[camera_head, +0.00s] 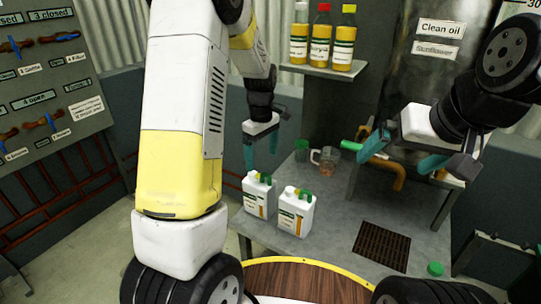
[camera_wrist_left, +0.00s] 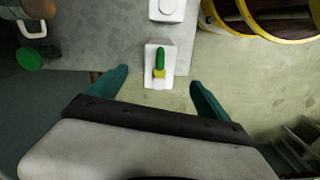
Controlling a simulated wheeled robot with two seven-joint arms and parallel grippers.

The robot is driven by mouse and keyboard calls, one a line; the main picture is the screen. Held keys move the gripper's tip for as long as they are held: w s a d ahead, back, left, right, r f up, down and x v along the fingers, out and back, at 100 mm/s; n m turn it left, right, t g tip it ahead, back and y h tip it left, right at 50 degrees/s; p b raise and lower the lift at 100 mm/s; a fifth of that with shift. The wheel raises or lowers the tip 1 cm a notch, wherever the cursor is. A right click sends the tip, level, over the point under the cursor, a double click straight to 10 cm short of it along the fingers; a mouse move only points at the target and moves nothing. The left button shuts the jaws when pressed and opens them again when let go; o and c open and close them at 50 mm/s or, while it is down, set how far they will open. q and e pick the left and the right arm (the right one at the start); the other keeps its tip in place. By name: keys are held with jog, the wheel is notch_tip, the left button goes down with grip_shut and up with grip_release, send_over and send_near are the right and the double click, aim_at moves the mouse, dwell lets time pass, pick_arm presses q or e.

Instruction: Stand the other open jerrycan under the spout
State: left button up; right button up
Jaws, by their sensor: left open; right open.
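Two white jerrycans with green-and-yellow tops stand upright on the grey metal bench: the left jerrycan (camera_head: 256,196) and the right jerrycan (camera_head: 294,213). My left gripper (camera_head: 261,154) is open and empty, above and behind the left jerrycan. In the left wrist view, the nearer jerrycan (camera_wrist_left: 160,66) lies ahead between the open fingers (camera_wrist_left: 159,82), not touching them; the other jerrycan (camera_wrist_left: 167,9) is cut off at the top edge. My right gripper (camera_head: 394,162) is open near the orange spout pipe (camera_head: 398,182) below the clean oil tank (camera_head: 430,75), partly hiding it.
A glass jug (camera_head: 325,158) and a green cup (camera_head: 301,146) stand at the back of the bench. A dark grate (camera_head: 382,246) is set in the bench, with a green cap (camera_head: 435,268) near it. Bottles (camera_head: 343,45) stand on a shelf. A yellow-rimmed wooden round (camera_head: 310,282) is in front.

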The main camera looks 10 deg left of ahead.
pick_arm(q)
jog(key=s+d+r+m+t+h, duration=0.1)
jog(key=s+r+m+t, duration=0.2)
jog(key=s+r+m, duration=0.3)
jog(key=s+r+m+t+h, duration=0.1)
jog(key=s+r+m+t, duration=0.2)
jog(key=s+r, duration=1)
jog(key=s+m, duration=0.3)
jog(key=s, duration=0.2)
jog(key=shift+d+m, duration=0.3)
jog(key=shift+d, duration=0.05)
